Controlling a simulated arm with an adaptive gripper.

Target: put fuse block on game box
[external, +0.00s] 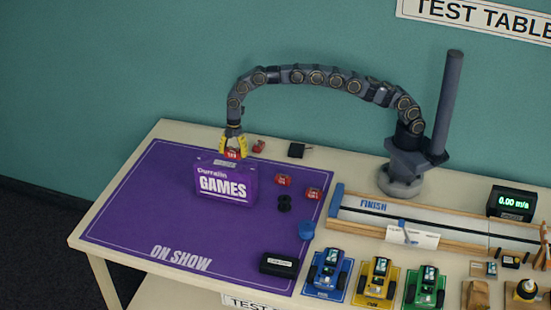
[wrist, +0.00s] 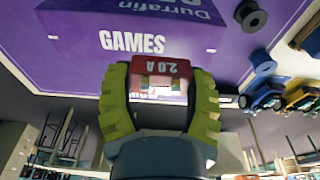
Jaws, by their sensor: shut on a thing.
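My gripper (external: 232,146) has yellow fingers and is shut on a red fuse block (external: 231,155). In the wrist view the block (wrist: 150,66) reads "2.0 A" and sits between the two finger tips (wrist: 159,80). The purple game box (external: 226,187) reads "Durrafin GAMES" and stands on the purple mat. The block is at the top back edge of the box in the external view; I cannot tell whether it touches. The box (wrist: 75,45) also fills the upper left of the wrist view.
Other small red blocks lie at the back (external: 259,146) and to the right (external: 283,180), (external: 313,193) of the box. A black spool (external: 284,203), blue spool (external: 306,229) and black case (external: 279,265) are on the right. The mat (external: 135,215) is clear at left.

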